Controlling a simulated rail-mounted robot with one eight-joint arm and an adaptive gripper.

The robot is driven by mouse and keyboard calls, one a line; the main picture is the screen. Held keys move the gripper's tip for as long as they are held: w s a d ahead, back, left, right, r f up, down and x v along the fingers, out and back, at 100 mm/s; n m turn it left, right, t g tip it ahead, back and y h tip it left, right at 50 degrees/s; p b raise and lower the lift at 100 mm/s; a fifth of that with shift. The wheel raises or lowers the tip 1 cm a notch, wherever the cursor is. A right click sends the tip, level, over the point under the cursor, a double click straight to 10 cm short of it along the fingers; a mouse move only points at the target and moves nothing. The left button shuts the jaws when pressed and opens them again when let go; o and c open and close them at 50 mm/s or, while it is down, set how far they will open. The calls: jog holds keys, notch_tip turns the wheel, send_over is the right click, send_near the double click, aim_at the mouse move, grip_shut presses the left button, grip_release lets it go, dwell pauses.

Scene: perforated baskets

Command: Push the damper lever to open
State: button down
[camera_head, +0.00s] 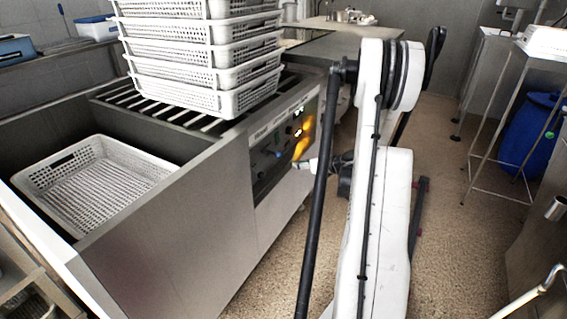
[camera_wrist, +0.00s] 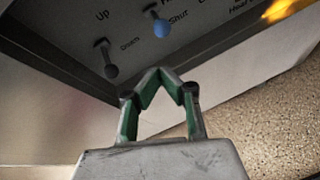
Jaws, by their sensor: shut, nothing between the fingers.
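The damper lever (camera_wrist: 161,27) has a blue knob and sits on the dark control panel (camera_wrist: 60,35), with the word "Shut" beside it in the wrist view. Its blue knob also shows small in the head view (camera_head: 278,153). A second lever (camera_wrist: 109,58) with a dark knob, marked "Up" and "Down", is to its left and lower. My gripper (camera_wrist: 160,74) is shut and empty, its green-lined fingers meeting at the tips. The tips appear just below the blue knob in the wrist view, apart from it in the picture. In the head view, my gripper (camera_head: 300,164) is close to the panel front.
An orange-yellow patch (camera_head: 302,140) shows on the panel, right of the levers. White perforated baskets (camera_head: 205,70) are stacked on the slatted top, and one basket (camera_head: 95,185) lies in the sink. The speckled floor (camera_head: 440,250) is clear to the right, before a metal stand (camera_head: 497,110).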

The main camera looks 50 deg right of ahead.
jog(key=s+a+f+m+t, duration=0.2)
jog(key=s+f+m, duration=0.1)
jog(key=m, duration=0.1)
jog(key=b, duration=0.5)
send_near(272, 152)
jog(key=w+a+f, duration=0.1)
jog(key=w+f, duration=0.3)
jog(key=shift+f+m, duration=0.25)
jog(key=shift+m, duration=0.05)
jog(key=shift+s+p, duration=0.1)
jog(key=shift+p, duration=0.2)
jog(key=shift+r+g+h+p, duration=0.3)
jog(key=shift+g+p, duration=0.2)
jog(key=shift+g, duration=0.1)
